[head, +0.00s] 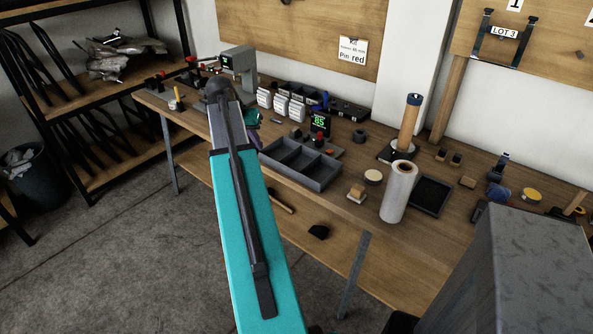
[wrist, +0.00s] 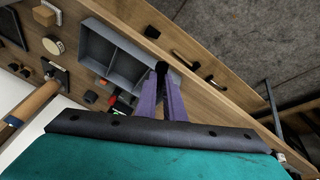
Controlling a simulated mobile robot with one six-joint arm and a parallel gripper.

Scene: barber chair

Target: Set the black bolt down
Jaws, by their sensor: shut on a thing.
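My gripper has purple fingers, seen in the wrist view (wrist: 164,82) and partly behind my teal arm in the head view (head: 256,142). The fingers are shut on the black bolt (wrist: 161,68), a small dark piece at their tips. I cannot make the bolt out clearly in the head view. The bolt appears beside the grey divided tray (head: 308,184) near the bench's front edge. The tray also shows in the wrist view (wrist: 104,31). I cannot tell the bolt's height above the bench.
On the wooden bench (head: 345,217), a digital display (head: 319,123) and red button (head: 318,140) stand behind the tray. A plastic-wrap roll (head: 398,192) and a black tray (head: 430,196) are to the right. A hammer (head: 281,201) lies on the lower shelf.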

